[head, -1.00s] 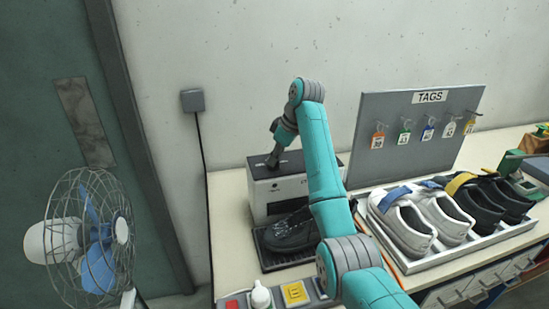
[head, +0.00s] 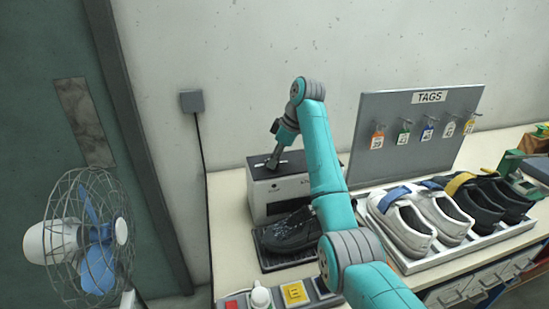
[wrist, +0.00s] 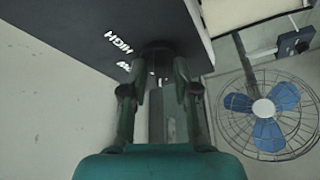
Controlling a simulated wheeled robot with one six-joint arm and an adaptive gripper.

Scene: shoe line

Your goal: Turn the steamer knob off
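The steamer (head: 262,192) is a pale box with a dark top, standing against the wall at the back left of the bench. My gripper (head: 272,163) points down at the steamer's top. In the wrist view a dark round part, which looks like the knob (wrist: 156,50), lies between the tips of my gripper (wrist: 160,68). White lettering "HIGH" and a partly hidden word ending in "W" are beside it. My fingers stand apart around the knob, but I cannot tell whether they press on it. The knob's pointer setting is hidden.
A black shoe (head: 290,232) sits on a dark tray before the steamer. A tag board (head: 390,165) and a white rack (head: 395,262) of shoes stand to the right. A white bottle (head: 260,297) is at the front edge, and a fan (head: 92,240) at left.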

